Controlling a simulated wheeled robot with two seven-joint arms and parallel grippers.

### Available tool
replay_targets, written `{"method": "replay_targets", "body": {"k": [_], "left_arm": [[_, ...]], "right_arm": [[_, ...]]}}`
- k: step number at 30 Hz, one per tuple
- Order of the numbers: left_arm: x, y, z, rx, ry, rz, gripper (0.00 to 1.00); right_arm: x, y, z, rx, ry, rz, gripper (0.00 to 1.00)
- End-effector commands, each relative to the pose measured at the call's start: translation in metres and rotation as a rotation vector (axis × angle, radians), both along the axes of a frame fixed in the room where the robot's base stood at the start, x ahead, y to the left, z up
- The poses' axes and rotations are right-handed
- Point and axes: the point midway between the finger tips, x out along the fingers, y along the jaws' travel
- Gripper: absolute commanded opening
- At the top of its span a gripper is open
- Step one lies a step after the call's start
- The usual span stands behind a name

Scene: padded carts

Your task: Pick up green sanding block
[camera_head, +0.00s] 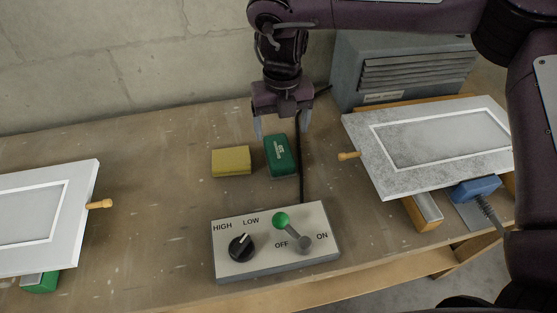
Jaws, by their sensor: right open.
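The green sanding block (281,156) lies on the wooden workbench, right of a yellow block (231,161). My right gripper (282,128) is open and points down over the green block. Its fingertips sit near the block's far end, one on each side. I cannot tell whether they touch it. My left gripper is not in view.
A control box (275,242) with a knob and a green-tipped lever stands at the bench (150,150) front. Panels lie at left (82,215) and right (360,140), both with wooden knobs. A grey vented machine (350,65) stands behind. A black cable runs right of the green block.

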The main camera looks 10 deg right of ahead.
Motion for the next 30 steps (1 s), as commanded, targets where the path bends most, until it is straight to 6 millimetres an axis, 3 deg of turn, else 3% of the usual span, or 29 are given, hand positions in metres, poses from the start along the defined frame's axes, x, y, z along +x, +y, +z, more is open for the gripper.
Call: {"method": "replay_targets", "body": {"k": [1, 9, 19, 28, 30], "left_arm": [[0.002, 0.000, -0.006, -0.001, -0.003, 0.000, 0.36], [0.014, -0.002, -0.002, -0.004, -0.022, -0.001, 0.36], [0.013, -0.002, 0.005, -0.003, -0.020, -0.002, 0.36], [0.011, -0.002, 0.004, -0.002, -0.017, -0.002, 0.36], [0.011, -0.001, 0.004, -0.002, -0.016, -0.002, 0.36]], "right_arm": [[0.000, 0.000, -0.007, 0.000, 0.000, 0.000, 0.80], [-0.001, 0.001, -0.032, -0.001, 0.002, 0.002, 0.80], [-0.004, 0.006, -0.077, -0.001, 0.002, 0.000, 0.80], [-0.004, 0.006, -0.084, 0.000, 0.000, 0.000, 0.80], [-0.004, 0.006, -0.083, 0.000, 0.000, 0.000, 0.73]]}}
